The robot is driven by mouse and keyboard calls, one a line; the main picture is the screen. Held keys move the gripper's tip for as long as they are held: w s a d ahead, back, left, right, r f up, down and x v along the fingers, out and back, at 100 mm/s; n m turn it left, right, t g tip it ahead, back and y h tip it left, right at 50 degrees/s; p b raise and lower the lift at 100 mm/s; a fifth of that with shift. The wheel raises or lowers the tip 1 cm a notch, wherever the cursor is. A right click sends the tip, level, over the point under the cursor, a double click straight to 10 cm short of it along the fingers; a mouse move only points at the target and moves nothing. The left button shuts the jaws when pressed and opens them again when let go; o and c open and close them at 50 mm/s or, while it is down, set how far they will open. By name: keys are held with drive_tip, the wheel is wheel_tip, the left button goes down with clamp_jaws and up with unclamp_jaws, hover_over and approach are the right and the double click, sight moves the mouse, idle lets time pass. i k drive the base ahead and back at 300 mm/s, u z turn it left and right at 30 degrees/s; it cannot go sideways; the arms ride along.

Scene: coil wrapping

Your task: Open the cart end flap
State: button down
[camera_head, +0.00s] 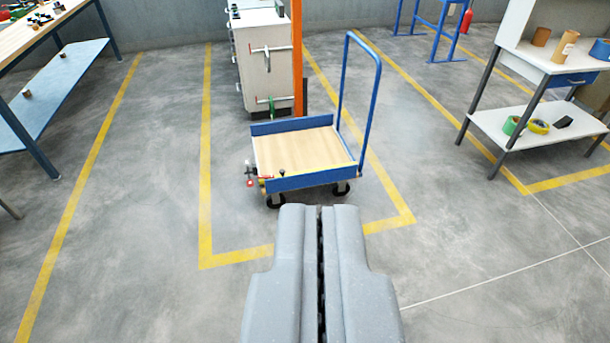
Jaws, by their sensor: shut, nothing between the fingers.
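The cart (301,152) is a low platform with a wooden deck, blue side boards and dark wheels. A tall blue push handle (377,105) rises at its right end. A blue board (311,180) runs along the near side, and another (291,124) along the far side. Small fittings, one red, one yellow and a dark knob, sit at the left end (255,174). Whether a flap stands up or lies down there is too small to tell. My gripper (319,208) is shut and empty, in the lower middle, apart from the cart on the near side.
Yellow floor lines (205,180) frame the cart. A white cabinet (265,60) and an orange post (298,60) stand behind it. A workbench (60,70) is at left, and a white table (530,115) with tape rolls at right. The floor before the cart is clear.

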sight(329, 175)
drive_tip(key=u, duration=0.1)
drive_tip(key=i, duration=1)
drive_tip(key=z, duration=0.1)
